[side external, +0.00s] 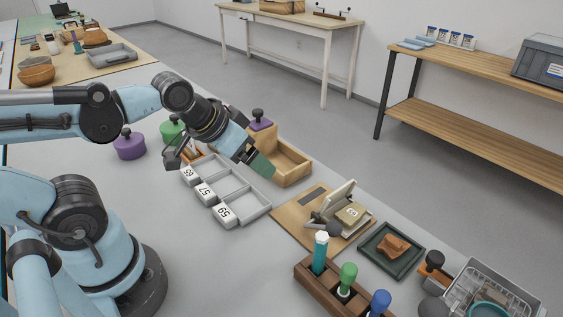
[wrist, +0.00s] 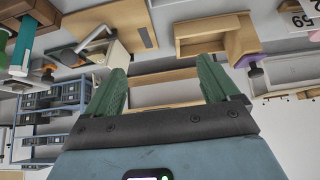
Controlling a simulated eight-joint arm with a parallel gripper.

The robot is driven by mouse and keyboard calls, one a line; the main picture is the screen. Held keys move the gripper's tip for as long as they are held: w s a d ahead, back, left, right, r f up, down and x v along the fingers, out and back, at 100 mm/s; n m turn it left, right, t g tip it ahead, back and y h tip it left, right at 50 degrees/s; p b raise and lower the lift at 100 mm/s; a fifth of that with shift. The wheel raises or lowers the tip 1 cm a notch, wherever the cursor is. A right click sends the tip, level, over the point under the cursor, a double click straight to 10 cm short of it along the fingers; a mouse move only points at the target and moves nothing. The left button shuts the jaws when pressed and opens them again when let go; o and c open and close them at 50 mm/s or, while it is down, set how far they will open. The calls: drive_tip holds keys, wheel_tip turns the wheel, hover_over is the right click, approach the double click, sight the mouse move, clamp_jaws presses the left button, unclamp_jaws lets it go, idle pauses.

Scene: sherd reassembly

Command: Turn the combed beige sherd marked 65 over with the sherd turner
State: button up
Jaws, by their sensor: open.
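The sherd turner (side external: 343,193) stands on a wooden board right of centre in the side view, with one pale leaf raised at a slant. A beige sherd (side external: 351,213) with a white number label lies flat beside that leaf; the label is too small to read surely. A dark round knob (side external: 334,229) sits at the turner's near side. In the wrist view the turner (wrist: 97,38) shows at upper left. My gripper (wrist: 160,82) is open and empty, its green fingers spread apart. In the side view my gripper (side external: 260,165) hangs by the wooden box, left of and apart from the turner.
An open wooden box (side external: 304,167) and a grey compartment tray (side external: 259,207) with numbered labels lie left of the turner. A dark tray (side external: 372,257) holds a reddish-brown sherd (side external: 396,246). A wooden rack (side external: 304,273) with upright coloured handles stands in front. A wire basket (side external: 536,303) is at lower right.

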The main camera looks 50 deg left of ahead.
drive_tip(key=shift+c, duration=0.5)
drive_tip(key=shift+c, duration=1.1)
drive_tip(key=shift+w+d+r, duration=0.1)
drive_tip(key=shift+w+d, duration=0.15)
drive_tip(key=shift+d, duration=0.1)
drive_tip(key=shift+c, duration=1.3)
drive_tip(key=w+d+g, duration=0.1)
drive_tip(key=d, duration=0.1)
drive_tip(key=w+d+g, duration=0.1)
drive_tip(key=d, duration=0.2)
drive_tip(key=w+d+g, duration=0.1)
drive_tip(key=d, duration=0.1)
drive_tip(key=shift+w+d+g+h, duration=0.15)
drive_tip(key=shift+w+g+h, duration=0.2)
drive_tip(key=shift+g+h, duration=0.05)
drive_tip(key=shift+c, duration=0.9)
drive_tip(key=g, duration=0.3)
hover_over(335, 223)
drive_tip(key=a, duration=0.1)
wheel_tip(335, 223, down, 3)
drive_tip(key=shift+f+y, duration=0.1)
drive_tip(key=shift+y, duration=0.2)
drive_tip(key=shift+d+f, duration=0.3)
drive_tip(key=shift+d, duration=0.2)
drive_tip(key=shift+f, duration=0.15)
